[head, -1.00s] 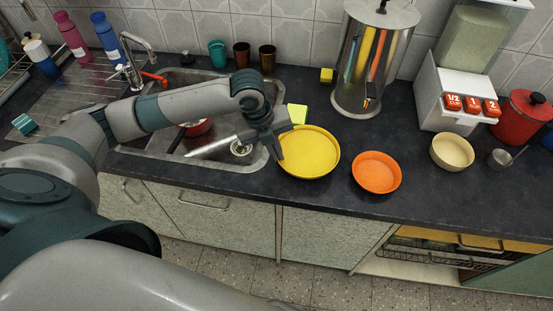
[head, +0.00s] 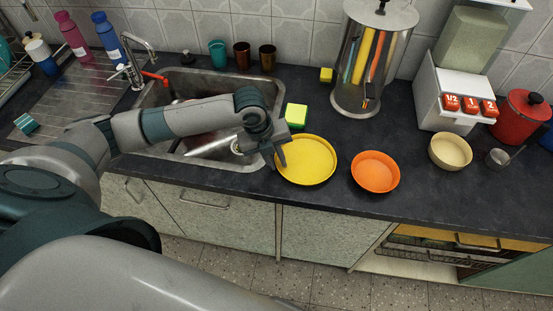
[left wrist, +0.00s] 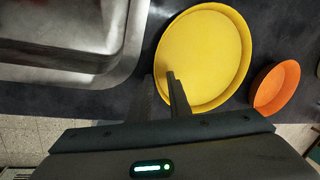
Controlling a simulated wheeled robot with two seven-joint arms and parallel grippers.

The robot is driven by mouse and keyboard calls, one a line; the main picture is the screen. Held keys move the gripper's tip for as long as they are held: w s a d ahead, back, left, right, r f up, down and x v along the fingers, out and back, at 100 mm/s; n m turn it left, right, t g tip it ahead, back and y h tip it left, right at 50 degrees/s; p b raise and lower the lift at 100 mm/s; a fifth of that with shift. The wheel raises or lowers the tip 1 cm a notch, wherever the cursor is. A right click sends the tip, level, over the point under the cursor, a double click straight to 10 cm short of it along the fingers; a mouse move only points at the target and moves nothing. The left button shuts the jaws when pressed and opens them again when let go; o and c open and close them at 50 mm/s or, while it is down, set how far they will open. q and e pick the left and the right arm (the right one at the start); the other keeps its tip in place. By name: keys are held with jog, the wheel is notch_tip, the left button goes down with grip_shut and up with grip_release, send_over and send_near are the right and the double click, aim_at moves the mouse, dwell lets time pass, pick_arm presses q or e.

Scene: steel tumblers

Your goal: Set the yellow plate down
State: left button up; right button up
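The yellow plate (head: 307,160) is round with a raised rim. It appears to rest flat on the dark counter, right of the sink. It also shows in the left wrist view (left wrist: 205,55). My left gripper (head: 280,152) is at the plate's left rim. In the left wrist view its two fingers (left wrist: 160,76) stand apart on either side of the rim, one over the plate's inside and one outside, with a visible gap between them. The gripper looks open. I cannot tell whether a finger touches the rim. My right gripper is not in view.
An orange bowl (head: 376,172) stands close right of the plate, with a cream bowl (head: 451,151) beyond. A yellow-green sponge (head: 296,115) lies behind the plate. The sink (head: 215,150) is on the left. The counter's front edge is near the plate.

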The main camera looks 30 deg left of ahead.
pick_arm(q)
jog(key=shift+r, duration=0.15)
jog(key=b+v, duration=0.1)
jog(key=v, duration=1.1)
jog(key=shift+b, duration=0.4)
